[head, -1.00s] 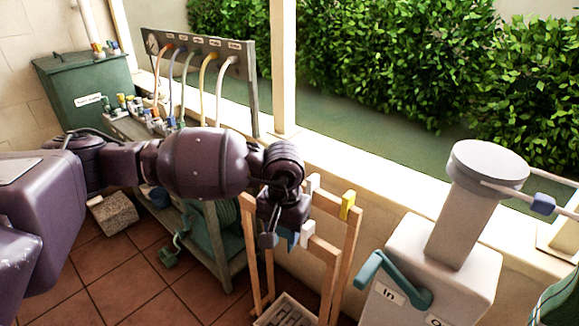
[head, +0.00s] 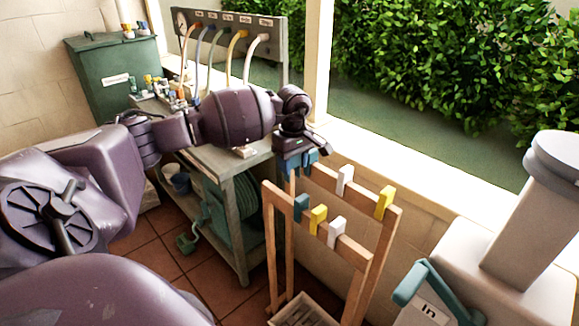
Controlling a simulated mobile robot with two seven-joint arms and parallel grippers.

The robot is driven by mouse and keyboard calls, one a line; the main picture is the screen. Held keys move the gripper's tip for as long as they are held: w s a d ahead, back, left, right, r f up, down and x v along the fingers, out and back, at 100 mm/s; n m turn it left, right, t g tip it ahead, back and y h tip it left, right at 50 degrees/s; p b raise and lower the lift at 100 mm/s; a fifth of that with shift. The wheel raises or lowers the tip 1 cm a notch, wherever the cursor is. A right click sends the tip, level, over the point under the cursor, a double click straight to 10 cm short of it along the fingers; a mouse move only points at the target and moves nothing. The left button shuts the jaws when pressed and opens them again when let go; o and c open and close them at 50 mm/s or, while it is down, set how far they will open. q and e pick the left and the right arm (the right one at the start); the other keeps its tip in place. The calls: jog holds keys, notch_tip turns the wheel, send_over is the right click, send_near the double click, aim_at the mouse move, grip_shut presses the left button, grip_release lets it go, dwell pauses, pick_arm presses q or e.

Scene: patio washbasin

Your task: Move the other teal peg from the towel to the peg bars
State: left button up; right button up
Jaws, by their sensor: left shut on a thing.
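The wooden peg bars are a rack with a front bar (head: 352,250) and a back bar (head: 362,191). A teal peg (head: 301,207) sits at the left of the front bar, beside a yellow peg (head: 318,219) and a white peg (head: 337,231). The back bar carries a white peg (head: 345,179) and a yellow peg (head: 385,201). My left gripper (head: 301,162) is shut on another teal peg (head: 312,157) at the left end of the back bar. The gripper partly hides this peg, and I cannot tell whether it straddles the bar. My right gripper and the towel are out of view.
A grey-green bench (head: 229,163) with hoses and small coloured pieces stands behind my left arm. A green bin (head: 112,85) is at the back left. A pale box with a teal handle (head: 425,283) stands at the right. A crate (head: 303,310) sits low under the rack.

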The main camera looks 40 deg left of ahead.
pick_arm(q)
jog(key=a+n, duration=0.1)
jog(key=a, duration=0.2)
jog(key=b, duration=0.2)
send_over(287, 197)
notch_tip(287, 197, down, 5)
jog(key=shift+f, duration=1.65)
jog(key=shift+f+b, duration=0.75)
jog(key=shift+f, duration=0.9)
jog(key=shift+f+b, duration=0.25)
jog(key=shift+b, duration=0.1)
jog(key=o, duration=1)
